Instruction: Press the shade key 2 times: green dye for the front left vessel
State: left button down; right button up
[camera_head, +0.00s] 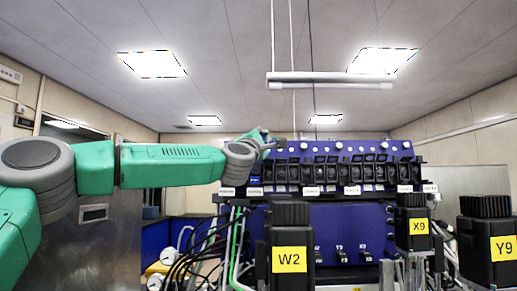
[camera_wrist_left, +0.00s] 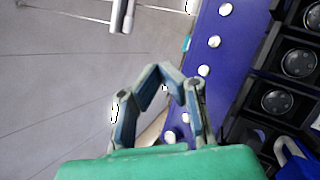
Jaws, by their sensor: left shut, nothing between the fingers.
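My left gripper (camera_head: 272,143) reaches in from the left, at the upper left end of the blue bioreactor panel (camera_head: 330,215). In the left wrist view its fingertips (camera_wrist_left: 160,74) meet with nothing between them. White round buttons (camera_wrist_left: 214,42) run along the blue strip beside the fingers. The same row shows along the panel top in the head view (camera_head: 337,145). I cannot tell which one is the shade key, nor whether a fingertip touches any. A black-topped unit labelled W2 (camera_head: 290,213) stands in front at the left. My right gripper is not in view.
Black-topped units labelled X9 (camera_head: 412,223) and Y9 (camera_head: 487,208) stand in front at the right. A row of black pump-like modules (camera_head: 322,170) lines the panel below the buttons. Cables and tubes (camera_head: 205,245) hang at the left. A white bar (camera_head: 330,77) hangs overhead.

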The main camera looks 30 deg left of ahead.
pick_arm(q)
jog(key=s, duration=0.1)
jog(key=s+d+r+b, duration=0.1)
jog(key=s, duration=0.1)
jog(key=s+b, duration=0.1)
jog(key=s, duration=0.1)
jog(key=shift+d+r, duration=0.15)
jog(key=shift+d, duration=0.2)
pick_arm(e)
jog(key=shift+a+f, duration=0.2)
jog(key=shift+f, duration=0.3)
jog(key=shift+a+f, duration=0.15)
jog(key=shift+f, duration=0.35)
pick_arm(q)
jog(key=shift+d, duration=0.2)
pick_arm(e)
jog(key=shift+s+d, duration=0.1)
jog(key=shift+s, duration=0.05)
